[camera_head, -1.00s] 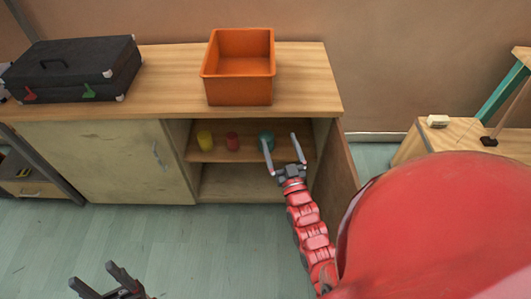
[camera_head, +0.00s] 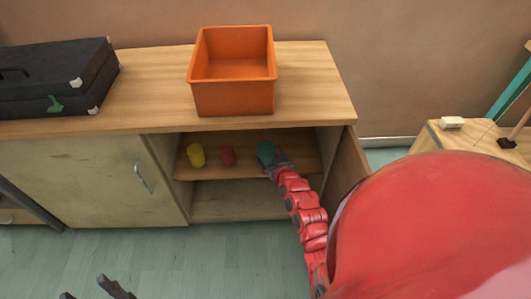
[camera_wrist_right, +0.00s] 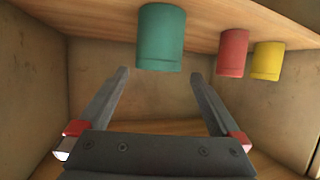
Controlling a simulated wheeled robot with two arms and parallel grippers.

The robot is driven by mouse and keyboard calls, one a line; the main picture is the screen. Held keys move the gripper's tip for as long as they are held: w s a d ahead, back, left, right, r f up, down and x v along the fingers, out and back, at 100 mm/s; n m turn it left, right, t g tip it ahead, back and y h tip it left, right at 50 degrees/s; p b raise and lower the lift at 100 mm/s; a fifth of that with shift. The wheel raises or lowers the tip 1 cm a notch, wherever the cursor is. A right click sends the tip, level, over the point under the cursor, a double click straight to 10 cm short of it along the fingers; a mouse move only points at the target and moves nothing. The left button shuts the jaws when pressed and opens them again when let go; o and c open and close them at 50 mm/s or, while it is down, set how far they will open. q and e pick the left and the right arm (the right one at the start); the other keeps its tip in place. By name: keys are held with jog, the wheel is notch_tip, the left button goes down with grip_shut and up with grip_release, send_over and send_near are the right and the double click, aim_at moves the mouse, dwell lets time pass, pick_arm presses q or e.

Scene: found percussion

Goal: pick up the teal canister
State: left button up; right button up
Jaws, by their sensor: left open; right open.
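The teal canister (camera_head: 265,152) stands on the upper shelf inside the open cabinet, at the right of a row of three. My right gripper (camera_head: 277,166) reaches into the cabinet at it, and its fingers are hard to make out in the head view. In the right wrist view, the shelf appears upside down. There the teal canister (camera_wrist_right: 161,36) lies just past the open fingertips (camera_wrist_right: 160,76), roughly centred between them, with nothing held. My left gripper (camera_head: 92,290) is open and empty low over the floor, partly cut off by the frame's bottom edge.
A red canister (camera_head: 227,155) and a yellow canister (camera_head: 196,155) stand left of the teal one. An orange bin (camera_head: 233,98) and a black case (camera_head: 50,85) sit on the cabinet top (camera_head: 150,90). The open door (camera_head: 346,165) stands right of my right arm.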

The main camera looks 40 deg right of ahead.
aim_at(267, 150)
jog(key=shift+w+d+f, duration=0.15)
jog(key=shift+w+f, duration=0.05)
jog(key=shift+w, duration=0.45)
jog(key=b+x, duration=0.2)
jog(key=x, duration=0.2)
jog(key=shift+d, duration=0.2)
jog(key=shift+w+d, duration=0.1)
jog(key=shift+w, duration=0.45)
jog(key=c, duration=1.2)
jog(key=shift+c, duration=0.2)
